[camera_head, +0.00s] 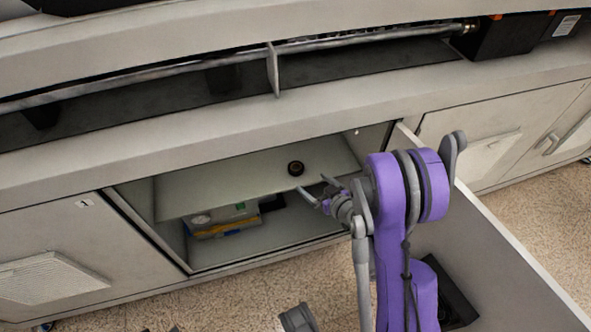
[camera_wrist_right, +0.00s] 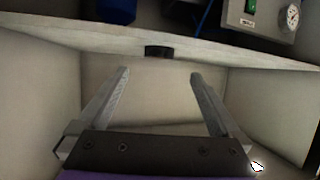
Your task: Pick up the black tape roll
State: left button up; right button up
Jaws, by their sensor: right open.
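The black tape roll (camera_head: 295,168) lies on the upper shelf (camera_head: 235,180) inside the open cabinet. It is small and dark, with a hole in its middle. In the right wrist view the roll (camera_wrist_right: 158,51) shows as a short dark shape at the shelf edge, beyond the fingertips and roughly centred between them. My right gripper (camera_head: 317,189) is open and empty, reaching to the cabinet opening just right of and in front of the roll, not touching it. In the wrist view its two fingers (camera_wrist_right: 160,73) are spread wide. My left gripper is not identifiable in these views.
Boxes (camera_head: 223,219) stand on the lower level under the shelf. The open cabinet door (camera_head: 500,250) stands to the right, close to my right arm. The shelf around the roll is clear. The wrist view shows a panel with a green button and a gauge (camera_wrist_right: 262,17).

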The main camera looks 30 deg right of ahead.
aim_at(299, 171)
jog(key=b+x, duration=0.1)
jog(key=x, duration=0.8)
jog(key=shift+w+b, duration=0.1)
jog(key=shift+b, duration=0.25)
jog(key=c, duration=1.4)
